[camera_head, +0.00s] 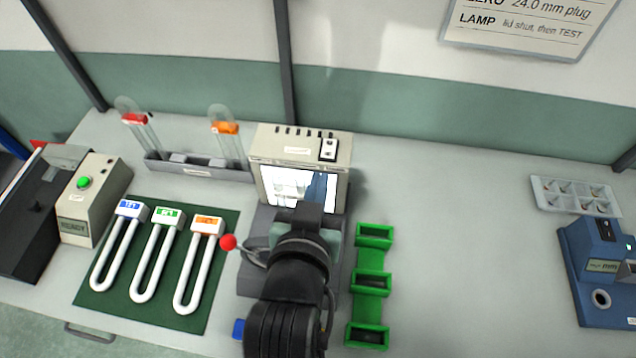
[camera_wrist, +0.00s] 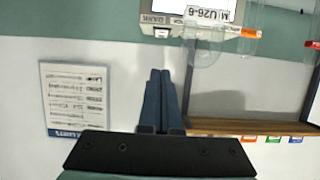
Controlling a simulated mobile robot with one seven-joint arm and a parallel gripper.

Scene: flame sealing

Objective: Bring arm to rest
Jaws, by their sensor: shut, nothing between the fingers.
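My arm reaches up from the bottom centre in the head view, over a beige box (camera_head: 299,146) with a bright white front window, and hides part of it. In the wrist view my gripper (camera_wrist: 160,76) has its two dark fingers side by side and touching, with nothing held. The fingers point up the picture across a pale wall and stand apart from the things around them. In the head view the fingertips cannot be made out.
White U-shaped tubes lie on a green mat (camera_head: 88,297) at left. A tube rack (camera_head: 200,172) stands behind. A red knob (camera_head: 228,242) and a green three-cup holder (camera_head: 370,258) flank my arm. A blue device (camera_head: 590,275) stands right. The table between is clear.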

